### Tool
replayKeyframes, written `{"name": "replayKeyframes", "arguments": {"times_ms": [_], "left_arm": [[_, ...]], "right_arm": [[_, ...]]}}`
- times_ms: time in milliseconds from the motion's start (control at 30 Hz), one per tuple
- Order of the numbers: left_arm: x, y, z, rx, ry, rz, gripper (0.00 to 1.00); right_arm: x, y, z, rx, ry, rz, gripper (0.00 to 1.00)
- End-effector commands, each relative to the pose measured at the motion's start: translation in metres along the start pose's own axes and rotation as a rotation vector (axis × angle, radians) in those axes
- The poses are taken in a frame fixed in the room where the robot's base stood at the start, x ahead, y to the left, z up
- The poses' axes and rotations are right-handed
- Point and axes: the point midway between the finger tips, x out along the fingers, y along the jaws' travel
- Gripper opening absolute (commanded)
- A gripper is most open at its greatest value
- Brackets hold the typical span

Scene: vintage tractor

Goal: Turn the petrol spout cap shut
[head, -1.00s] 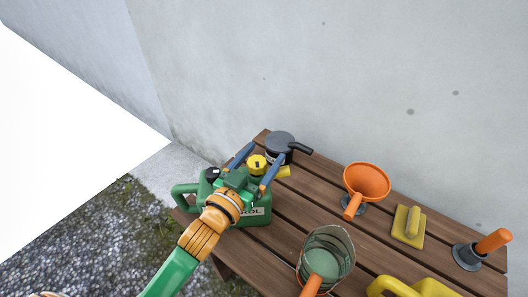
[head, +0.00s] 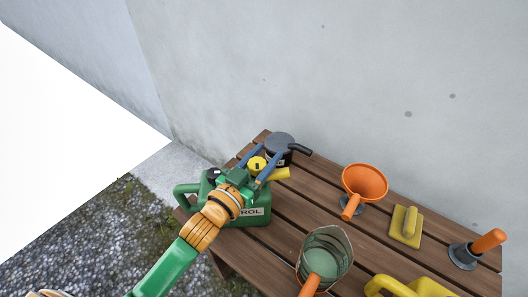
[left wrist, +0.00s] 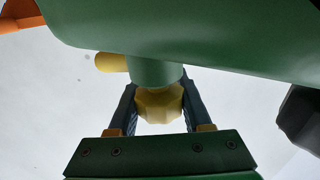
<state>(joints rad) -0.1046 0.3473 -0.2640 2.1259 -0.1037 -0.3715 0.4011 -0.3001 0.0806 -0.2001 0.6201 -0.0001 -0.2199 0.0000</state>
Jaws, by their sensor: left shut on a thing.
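The green petrol can (head: 258,221), with part of its label showing, stands on the left end of the slatted table. Its yellow spout cap (head: 257,163) sits on top, by a yellow spout (head: 279,173). My left gripper (head: 270,154) reaches over the can from the front left and is shut on the cap. In the left wrist view, the faceted yellow cap (left wrist: 160,104) sits between both fingers, against a green neck (left wrist: 155,72). My arm hides much of the can's top. My right gripper is not in view.
A dark grey pot (head: 280,143) stands close behind the fingers. A concrete wall (head: 330,70) rises behind the table.

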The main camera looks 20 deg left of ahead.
Motion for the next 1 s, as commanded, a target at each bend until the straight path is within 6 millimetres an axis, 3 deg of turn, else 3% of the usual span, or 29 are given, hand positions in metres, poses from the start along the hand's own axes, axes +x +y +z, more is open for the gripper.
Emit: {"name": "replayKeyframes", "arguments": {"times_ms": [100,133,233,567,1000], "left_arm": [[0.000,0.000,0.000,0.000,0.003,0.000,0.00],[0.000,0.000,0.000,0.000,0.003,-0.001,0.55],[0.000,0.000,0.000,0.000,0.003,-0.001,0.80],[-0.002,0.000,0.000,0.000,0.002,-0.001,0.80],[-0.066,0.000,0.002,-0.002,-0.001,-0.001,0.80]], "right_arm": [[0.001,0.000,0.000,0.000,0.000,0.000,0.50],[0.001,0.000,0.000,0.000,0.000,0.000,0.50],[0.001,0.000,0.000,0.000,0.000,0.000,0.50],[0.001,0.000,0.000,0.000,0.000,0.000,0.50],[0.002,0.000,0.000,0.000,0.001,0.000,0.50]]}}
